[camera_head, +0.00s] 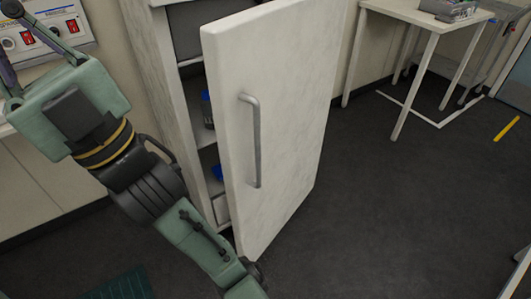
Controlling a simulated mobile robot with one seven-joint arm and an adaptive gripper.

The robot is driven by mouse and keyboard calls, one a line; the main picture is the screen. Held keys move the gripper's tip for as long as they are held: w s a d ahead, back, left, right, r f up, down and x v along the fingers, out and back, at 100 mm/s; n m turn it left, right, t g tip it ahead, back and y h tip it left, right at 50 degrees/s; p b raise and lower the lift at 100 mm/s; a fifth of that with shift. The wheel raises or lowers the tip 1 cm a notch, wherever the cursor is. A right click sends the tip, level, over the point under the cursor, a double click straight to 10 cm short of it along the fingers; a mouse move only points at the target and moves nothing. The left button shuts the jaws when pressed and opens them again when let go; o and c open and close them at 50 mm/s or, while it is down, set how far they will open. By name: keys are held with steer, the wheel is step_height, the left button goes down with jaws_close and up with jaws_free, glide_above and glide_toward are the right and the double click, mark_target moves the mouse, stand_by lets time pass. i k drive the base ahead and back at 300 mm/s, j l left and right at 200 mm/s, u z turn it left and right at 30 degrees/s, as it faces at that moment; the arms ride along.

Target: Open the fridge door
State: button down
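The fridge (157,70) stands in the upper middle of the view. Its pale door (290,95) is swung partly open, with a gap on its left side showing shelves inside. A grey vertical bar handle (254,140) is on the door's outer face, and nothing touches it. My arm runs from the bottom middle to the upper left, in front of the fridge's left side. My gripper (12,10) is at the upper left, away from the handle. Its fingers are partly cut off by the picture edge, so its opening is unclear.
Blue-topped items (207,108) sit on the fridge shelves. A panel with red switches (45,33) is behind my gripper. A white table (425,15) stands at the upper right. The dark floor right of the door is clear.

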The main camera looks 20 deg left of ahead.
mark_target(271, 67)
steer(key=j+z, duration=0.25)
steer(key=k+j+z, duration=0.2)
steer(key=j, duration=0.25)
steer(key=j+z, duration=0.25)
steer(key=j, duration=0.15)
steer(key=k+j+z, duration=0.1)
steer(key=j, duration=0.25)
steer(key=k+j+z, duration=0.1)
steer(key=j, duration=0.25)
steer(key=k+j+z, duration=0.15)
steer(key=k+j, duration=0.2)
steer(key=j, duration=0.2)
steer(key=k+j, duration=0.2)
steer(key=j, duration=0.25)
steer(key=k+j, duration=0.2)
steer(key=j, duration=0.6)
steer(key=i+l, duration=0.1)
steer(key=i+z, duration=0.05)
steer(key=i, duration=0.05)
